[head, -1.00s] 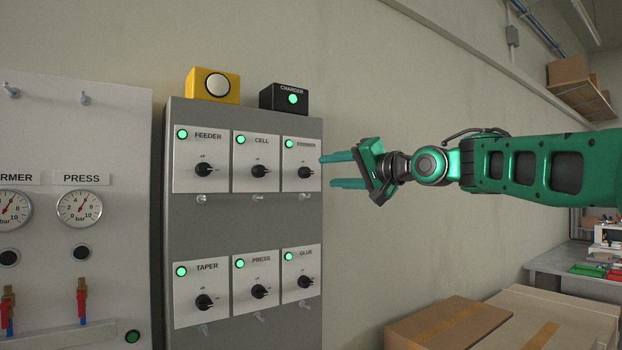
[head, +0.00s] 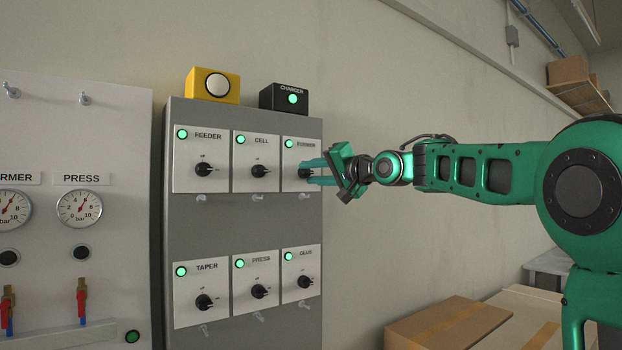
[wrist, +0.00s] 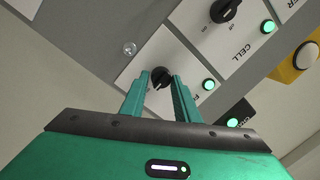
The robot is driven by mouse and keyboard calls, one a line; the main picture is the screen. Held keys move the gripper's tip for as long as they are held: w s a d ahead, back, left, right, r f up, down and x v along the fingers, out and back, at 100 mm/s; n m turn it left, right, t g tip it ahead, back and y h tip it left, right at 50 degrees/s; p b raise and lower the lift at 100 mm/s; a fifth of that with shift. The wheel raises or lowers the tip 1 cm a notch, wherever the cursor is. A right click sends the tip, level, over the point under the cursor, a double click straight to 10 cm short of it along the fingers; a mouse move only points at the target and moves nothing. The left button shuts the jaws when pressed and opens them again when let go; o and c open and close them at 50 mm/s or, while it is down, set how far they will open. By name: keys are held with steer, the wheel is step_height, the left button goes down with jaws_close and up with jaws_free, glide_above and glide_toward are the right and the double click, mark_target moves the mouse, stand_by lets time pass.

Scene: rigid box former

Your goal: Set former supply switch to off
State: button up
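The former supply switch is a black rotary knob (head: 304,172) on a white plate at the top right of the grey cabinet. Its green lamp (head: 289,144) is lit. My gripper (head: 306,171) is at this plate, its fingers reaching in from the right. In the wrist view my gripper (wrist: 160,84) has its two fingers apart, one on each side of the former knob (wrist: 160,76). Whether the fingers touch the knob is not clear. The knob's exact pointer position is partly hidden by the fingers in the head view.
The cell switch (head: 259,171) is just left, with the feeder switch (head: 204,170) beyond it. The glue switch (head: 304,281) is below. A black charger box (head: 284,98) and a yellow button box (head: 212,86) sit on top. Cardboard boxes (head: 450,325) stand at lower right.

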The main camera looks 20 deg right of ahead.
steer(key=c, duration=0.5)
steer(key=shift+n, duration=0.3)
steer(key=n, duration=0.3)
steer(key=shift+n+g, duration=0.3)
steer(key=n, duration=0.3)
steer(key=shift+h, duration=0.4)
steer(key=n, duration=0.5)
steer(key=shift+a+h, duration=0.2)
steer(key=shift+h, duration=0.1)
steer(key=shift+s+a+n+h, duration=0.1)
steer(key=shift+n+h, duration=0.3)
steer(key=shift+n, duration=1.8)
